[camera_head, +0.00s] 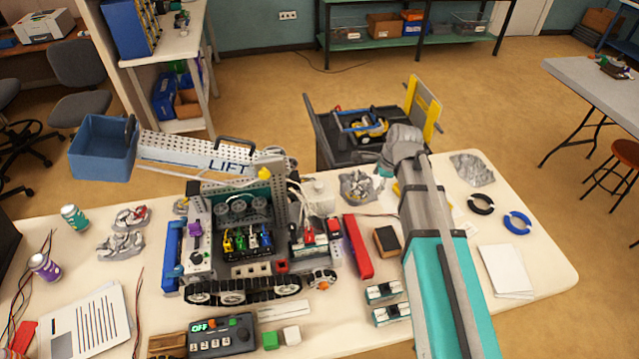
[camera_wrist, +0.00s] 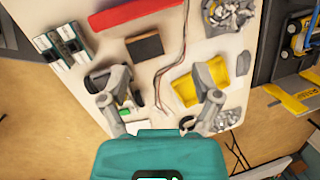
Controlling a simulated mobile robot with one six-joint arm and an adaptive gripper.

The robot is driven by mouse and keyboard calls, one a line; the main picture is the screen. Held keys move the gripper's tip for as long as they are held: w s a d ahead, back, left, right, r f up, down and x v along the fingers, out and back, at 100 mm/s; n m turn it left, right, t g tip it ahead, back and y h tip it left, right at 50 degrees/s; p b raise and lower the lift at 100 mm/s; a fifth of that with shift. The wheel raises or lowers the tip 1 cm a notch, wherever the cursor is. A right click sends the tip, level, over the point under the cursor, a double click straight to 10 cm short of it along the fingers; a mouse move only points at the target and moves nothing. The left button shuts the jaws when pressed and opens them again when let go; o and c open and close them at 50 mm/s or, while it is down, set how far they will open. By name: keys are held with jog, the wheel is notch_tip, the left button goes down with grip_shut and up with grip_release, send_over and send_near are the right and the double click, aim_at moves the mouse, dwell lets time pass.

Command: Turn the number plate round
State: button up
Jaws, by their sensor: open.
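I cannot read a number on any plate. A flat white strip with faint marks (camera_head: 285,308) lies on the table in front of the tracked robot (camera_head: 242,290). A yellow flat piece (camera_wrist: 190,88) lies on the table by the right finger in the wrist view; it is mostly hidden behind my arm in the head view. A yellow panel (camera_head: 426,108) stands upright on the black cart beyond the table. My gripper (camera_wrist: 162,88) is open and empty above the table. In the head view my gripper (camera_head: 400,143) is over the table's far edge.
A red bar (camera_head: 357,246), a dark block (camera_head: 387,241), and battery-like packs (camera_head: 390,312) lie left of my arm. Blue (camera_head: 517,223) and black (camera_head: 481,204) rings and white paper (camera_head: 506,270) lie right. The tracked robot carries a raised lift arm.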

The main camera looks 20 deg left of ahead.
aim_at(318, 185)
jog(key=w+a+r+m+y, duration=0.1)
jog(key=a+m, duration=0.5)
jog(key=a, duration=0.8)
jog(key=shift+w+m, duration=0.4)
jog(key=shift+w, duration=0.25)
jog(key=shift+f+y, duration=0.1)
jog(key=shift+y, duration=0.2)
jog(key=b+x, duration=1.2)
jog(key=x, duration=0.1)
jog(key=shift+f+b, duration=0.3)
jog(key=shift+a, duration=0.1)
grip_shut()
